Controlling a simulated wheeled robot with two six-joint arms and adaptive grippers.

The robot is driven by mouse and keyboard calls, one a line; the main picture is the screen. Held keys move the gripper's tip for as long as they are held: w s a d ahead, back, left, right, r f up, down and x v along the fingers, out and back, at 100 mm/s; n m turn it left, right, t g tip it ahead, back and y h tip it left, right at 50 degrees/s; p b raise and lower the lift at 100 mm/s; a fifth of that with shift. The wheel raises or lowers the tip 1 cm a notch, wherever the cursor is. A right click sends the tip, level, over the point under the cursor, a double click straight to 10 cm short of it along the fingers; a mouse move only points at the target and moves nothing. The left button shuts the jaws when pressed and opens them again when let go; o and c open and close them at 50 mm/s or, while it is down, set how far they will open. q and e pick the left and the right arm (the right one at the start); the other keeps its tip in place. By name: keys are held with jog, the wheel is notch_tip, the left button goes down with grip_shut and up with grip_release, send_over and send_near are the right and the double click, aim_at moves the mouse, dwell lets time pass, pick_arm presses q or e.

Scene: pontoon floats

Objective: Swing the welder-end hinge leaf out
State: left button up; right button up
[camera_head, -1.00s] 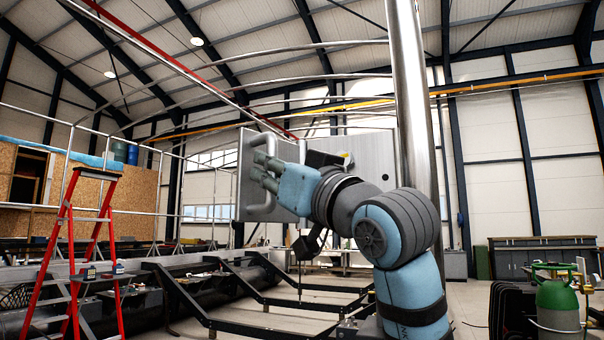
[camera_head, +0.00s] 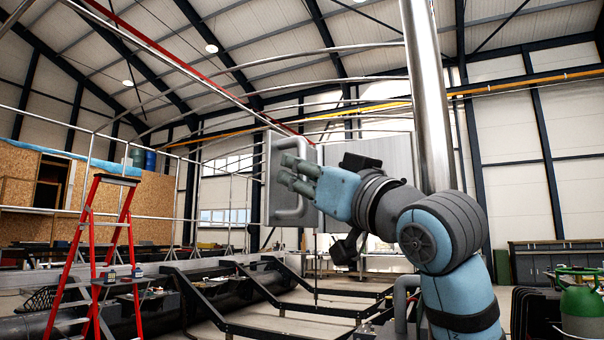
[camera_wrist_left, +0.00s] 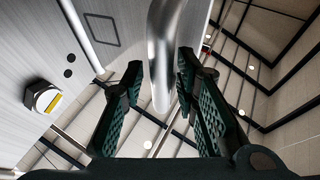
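A grey metal hinge leaf (camera_head: 283,165) stands upright ahead of my left arm, with a lighter grey panel (camera_head: 400,148) beside it on the right. A bent tubular handle (camera_head: 290,214) sticks out from the leaf. My left gripper (camera_head: 292,172) is at this handle. In the left wrist view, the handle's bar (camera_wrist_left: 161,65) runs between the two green ridged fingers of the gripper (camera_wrist_left: 160,85). The fingers stand apart on either side of the bar, and I cannot tell whether they touch it. My arm hides part of the lighter panel. My right gripper is not in view.
A red stepladder (camera_head: 97,250) stands at the left. Low black frames (camera_head: 245,330) and long dark floats lie below the panel. A thick steel post (camera_head: 428,100) rises behind my arm. A green gas bottle (camera_head: 582,305) stands at the right.

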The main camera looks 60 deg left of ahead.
pick_arm(q)
jog(key=shift+w+d, duration=0.1)
jog(key=shift+d, duration=0.05)
jog(key=v, duration=1.1)
jog(key=shift+d+f, duration=0.2)
jog(key=shift+d, duration=0.05)
jog(key=shift+d, duration=0.15)
